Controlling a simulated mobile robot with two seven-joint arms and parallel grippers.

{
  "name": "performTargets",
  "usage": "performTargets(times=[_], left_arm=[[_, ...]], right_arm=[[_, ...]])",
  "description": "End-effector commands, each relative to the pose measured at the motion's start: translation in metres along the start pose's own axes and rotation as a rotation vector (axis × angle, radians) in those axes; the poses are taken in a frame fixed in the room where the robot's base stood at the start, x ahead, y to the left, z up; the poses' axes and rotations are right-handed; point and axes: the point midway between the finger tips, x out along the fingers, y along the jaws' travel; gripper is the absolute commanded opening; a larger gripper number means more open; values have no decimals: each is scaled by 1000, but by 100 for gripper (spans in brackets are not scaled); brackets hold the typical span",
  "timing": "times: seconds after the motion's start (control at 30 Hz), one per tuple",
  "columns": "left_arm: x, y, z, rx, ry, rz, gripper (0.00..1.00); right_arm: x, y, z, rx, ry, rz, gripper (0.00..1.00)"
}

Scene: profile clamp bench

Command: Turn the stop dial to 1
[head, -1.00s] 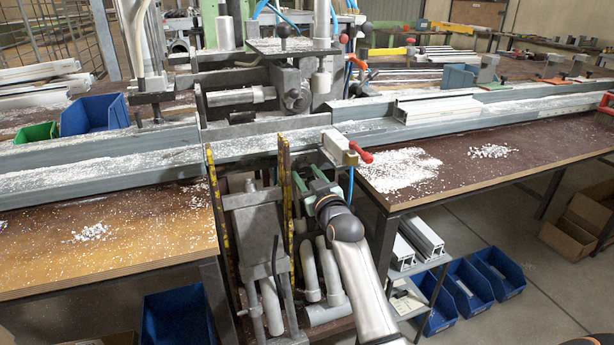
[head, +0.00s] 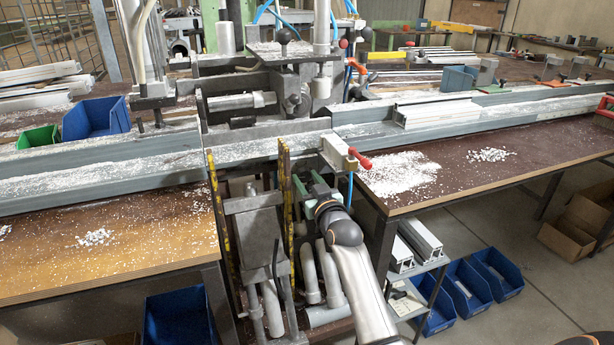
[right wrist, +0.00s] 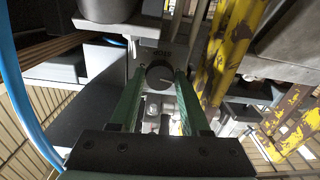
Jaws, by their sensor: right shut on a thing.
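The stop dial (right wrist: 160,74) is a dark round knob with a pale pointer line, on a grey block in the right wrist view. The line points to the right and slightly down in that view. A small label (right wrist: 138,50) sits above the dial; I cannot read its numbers. My right gripper (right wrist: 160,82) has its two green fingers on either side of the dial, shut on it. In the head view my right gripper (head: 311,184) reaches in below the front of the rail, and the dial is hidden there. My left gripper is not in view.
A clamp with a red handle (head: 359,159) sits on the rail just above my right gripper. Yellow worn uprights (head: 285,195) stand close to its left. A blue hose (right wrist: 14,90) runs at the left of the right wrist view. Blue bins (head: 465,288) stand on the floor at right.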

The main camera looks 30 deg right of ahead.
Motion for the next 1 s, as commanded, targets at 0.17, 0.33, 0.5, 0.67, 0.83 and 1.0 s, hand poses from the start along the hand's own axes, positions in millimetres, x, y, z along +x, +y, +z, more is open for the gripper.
performTargets(times=[0.17,0.33,0.5,0.67,0.83,1.0], left_arm=[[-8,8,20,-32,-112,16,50],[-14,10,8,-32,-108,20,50],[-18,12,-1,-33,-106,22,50],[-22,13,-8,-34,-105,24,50],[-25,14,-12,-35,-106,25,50],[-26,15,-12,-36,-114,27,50]], right_arm=[[0,0,-3,113,-4,0,0],[0,0,-3,260,-5,1,0],[0,0,-2,422,-5,1,0],[0,0,-2,565,-4,1,0],[0,0,-1,697,-3,1,0],[0,0,0,797,-2,1,0]])
